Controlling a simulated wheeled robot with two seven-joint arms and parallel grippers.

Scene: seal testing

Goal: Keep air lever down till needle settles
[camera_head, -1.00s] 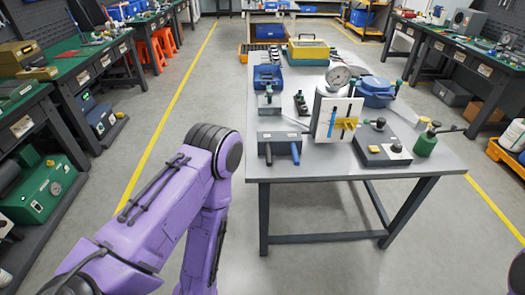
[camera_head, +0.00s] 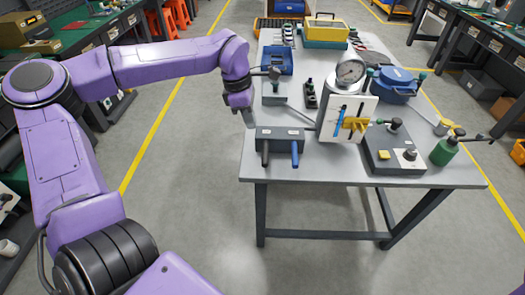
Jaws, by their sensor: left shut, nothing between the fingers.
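A grey box (camera_head: 280,137) stands at the table's front left edge. A black-handled lever (camera_head: 265,154) and a blue-handled lever (camera_head: 295,155) hang down from its front; I cannot tell from any marking which is the air lever. A round dial gauge (camera_head: 350,71) tops a pale cylinder behind a white panel; its needle is too small to read. My left gripper (camera_head: 249,119) points down, shut and empty, beside the box's back left corner. Whether it touches the box is unclear. My right gripper is out of view.
A dark control box (camera_head: 393,150) with knobs and a yellow button stands right of the panel. A green bottle (camera_head: 447,151) is at the right edge. The floor left of the table is clear.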

